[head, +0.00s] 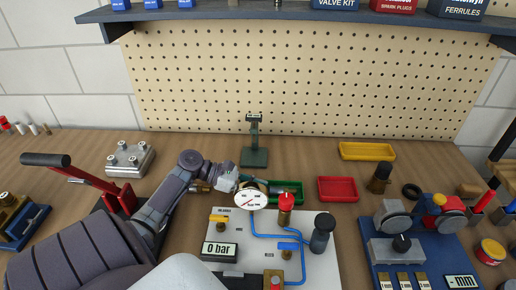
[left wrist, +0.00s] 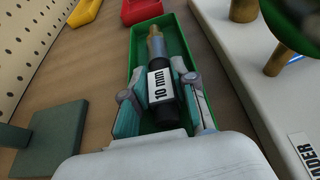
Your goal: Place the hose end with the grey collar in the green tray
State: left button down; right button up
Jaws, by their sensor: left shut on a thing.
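My left gripper (head: 262,186) is at the near left part of the green tray (head: 296,187), behind the gauge. In the left wrist view, the left gripper (left wrist: 160,84) is shut on a black hose end (left wrist: 164,112) with a white "10 mm" label. It has a grey-blue collar (left wrist: 157,49) and a brass tip (left wrist: 154,31), pointing along the tray. The hose end lies within the outline of the green tray (left wrist: 178,42); I cannot tell whether it touches the floor. In the head view it is mostly hidden.
A pressure gauge (head: 250,198) stands on a white panel (head: 222,272) just in front of the tray. A red tray (head: 338,189) is to the right and a yellow tray (head: 366,151) farther back. A dark green stand (head: 254,157) is behind. A blue board (head: 385,272) is front right.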

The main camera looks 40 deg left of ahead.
pick_arm(q)
jog(key=c, duration=1.2)
grip_release()
jog(key=shift+s+a+r, duration=0.15)
jog(key=shift+r, duration=0.1)
jog(key=p+v, duration=0.6)
jog(key=v, duration=0.4)
jog(key=shift+s+a+r, duration=0.15)
jog(key=shift+a+r, duration=0.05)
jog(key=shift+s+a, duration=0.3)
jog(key=shift+a, duration=0.05)
